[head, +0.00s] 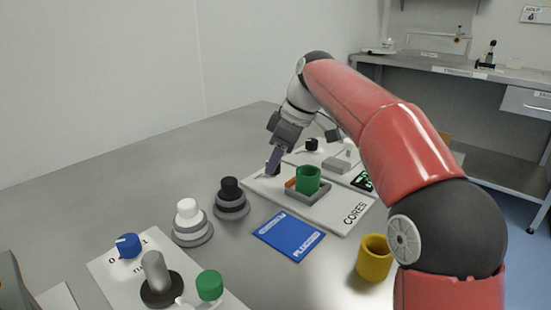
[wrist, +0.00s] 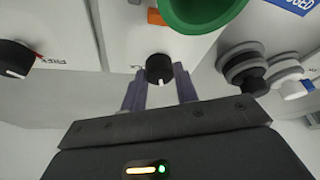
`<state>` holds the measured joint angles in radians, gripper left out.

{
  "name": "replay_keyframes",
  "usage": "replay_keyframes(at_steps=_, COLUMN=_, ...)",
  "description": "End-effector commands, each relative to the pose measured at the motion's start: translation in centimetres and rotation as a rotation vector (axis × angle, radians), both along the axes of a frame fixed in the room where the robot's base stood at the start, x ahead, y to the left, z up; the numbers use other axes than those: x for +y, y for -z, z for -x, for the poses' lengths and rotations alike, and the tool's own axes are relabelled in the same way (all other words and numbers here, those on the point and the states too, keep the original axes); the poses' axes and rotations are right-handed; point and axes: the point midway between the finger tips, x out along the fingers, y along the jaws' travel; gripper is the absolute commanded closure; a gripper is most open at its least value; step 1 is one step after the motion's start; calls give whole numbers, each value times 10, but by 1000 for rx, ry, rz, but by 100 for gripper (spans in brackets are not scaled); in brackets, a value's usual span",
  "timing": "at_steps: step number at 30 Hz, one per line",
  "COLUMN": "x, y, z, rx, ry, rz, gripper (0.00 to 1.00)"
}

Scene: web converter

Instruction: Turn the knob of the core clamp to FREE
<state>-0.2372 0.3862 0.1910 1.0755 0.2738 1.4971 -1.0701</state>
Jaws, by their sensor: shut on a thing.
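In the wrist view, a small black knob (wrist: 159,68) with a white pointer mark stands on a white panel (wrist: 128,35). Its mark points toward the bottom of the picture. My gripper (wrist: 159,82) has its two purple fingers on either side of the knob, shut on it. In the head view, my gripper (head: 273,166) reaches down to the back left edge of the white CORES panel (head: 340,222), where its fingers mostly hide the knob. Lettering beside the knob is cut off and too small to read.
A green cup (head: 307,180) sits on a grey block close to the fingers. Black (head: 230,192) and white (head: 187,210) capped posts stand left of the panel. Another black knob (wrist: 14,58) is on a neighbouring panel. A blue card (head: 288,237) and yellow cup (head: 374,256) lie nearer.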

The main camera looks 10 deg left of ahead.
Motion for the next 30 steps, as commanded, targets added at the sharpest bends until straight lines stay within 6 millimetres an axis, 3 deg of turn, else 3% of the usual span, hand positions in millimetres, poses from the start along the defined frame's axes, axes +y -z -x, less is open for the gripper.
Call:
replay_keyframes(at_steps=13, x=0, y=-1, z=-3, rx=-4, ry=-286, rz=-1, gripper=93)
replay_keyframes(at_steps=30, x=0, y=-1, z=-2, rx=-3, ry=-357, rz=0, gripper=93)
